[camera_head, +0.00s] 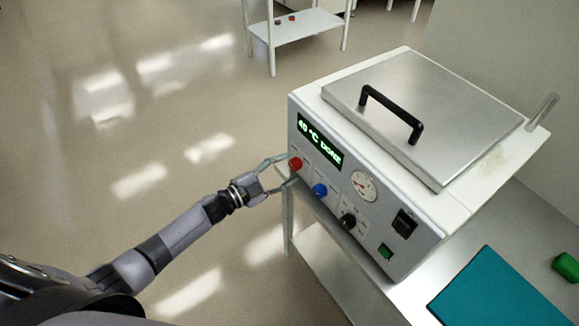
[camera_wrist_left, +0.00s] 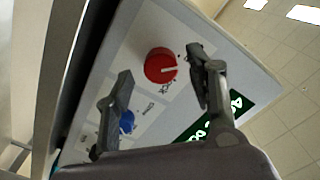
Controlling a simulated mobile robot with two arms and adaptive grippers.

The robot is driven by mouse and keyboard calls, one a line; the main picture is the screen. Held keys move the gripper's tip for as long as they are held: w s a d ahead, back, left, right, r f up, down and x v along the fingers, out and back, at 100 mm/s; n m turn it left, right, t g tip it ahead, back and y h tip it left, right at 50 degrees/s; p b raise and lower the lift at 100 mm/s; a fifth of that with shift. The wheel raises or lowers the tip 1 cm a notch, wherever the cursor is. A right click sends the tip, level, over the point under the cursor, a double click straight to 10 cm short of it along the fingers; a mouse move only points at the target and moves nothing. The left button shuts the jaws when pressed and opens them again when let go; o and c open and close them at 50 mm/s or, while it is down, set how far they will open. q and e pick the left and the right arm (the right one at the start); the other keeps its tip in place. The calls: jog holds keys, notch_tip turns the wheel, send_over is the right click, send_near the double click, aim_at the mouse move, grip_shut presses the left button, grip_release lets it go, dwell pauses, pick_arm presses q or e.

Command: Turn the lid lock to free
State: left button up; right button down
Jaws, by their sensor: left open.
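A white box-shaped device (camera_head: 385,200) with a steel lid (camera_head: 430,110) and black handle (camera_head: 392,112) stands on a bench. Its front panel carries a red knob (camera_head: 295,163), a blue knob (camera_head: 320,190) and a black knob (camera_head: 348,221). The labels are too small to tell which is the lid lock. My left gripper (camera_head: 281,172) is open at the panel's left end, by the red knob. The blue knob (camera_wrist_left: 127,122) is partly behind a finger.
The green display (camera_head: 319,142) reads "40 °C DONE". A round gauge (camera_head: 363,186), dark switch (camera_head: 404,223) and green button (camera_head: 385,251) are on the panel. A teal mat (camera_head: 500,290) and green object (camera_head: 566,267) lie at right. Floor at left is clear.

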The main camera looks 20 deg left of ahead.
pick_arm(q)
jog(key=v, duration=1)
pick_arm(e)
jog(key=shift+a, duration=0.1)
pick_arm(q)
jog(key=s+a+f+n+g+y, duration=0.1)
jog(key=s+a+f+n+y, duration=0.2)
jog(key=f, duration=0.6)
jog(key=s+a+f+n+g+y, duration=0.1)
jog(key=s+f+n+g+y, duration=0.2)
jog(key=f, duration=0.6)
jog(key=s+a+f+n+y, duration=0.25)
jog(key=s+f, duration=0.25)
jog(key=f, duration=0.4)
jog(key=s+d+f+n+g, duration=0.1)
jog(key=s+f, duration=0.4)
jog(key=s, duration=0.5)
jog(key=s+d+f+n+g+y, duration=0.1)
jog(key=s+d+f+g, duration=0.3)
jog(key=s, duration=0.6)
jog(key=s+d+f+n+g+y, duration=0.1)
jog(key=s+d+f+n+g, duration=0.1)
jog(key=s+f, duration=0.4)
jog(key=s+n+g, duration=0.1)
jog(key=s+g, duration=0.1)
jog(key=s, duration=0.2)
jog(key=shift+s+d, duration=0.25)
jog(key=shift+s, duration=0.1)
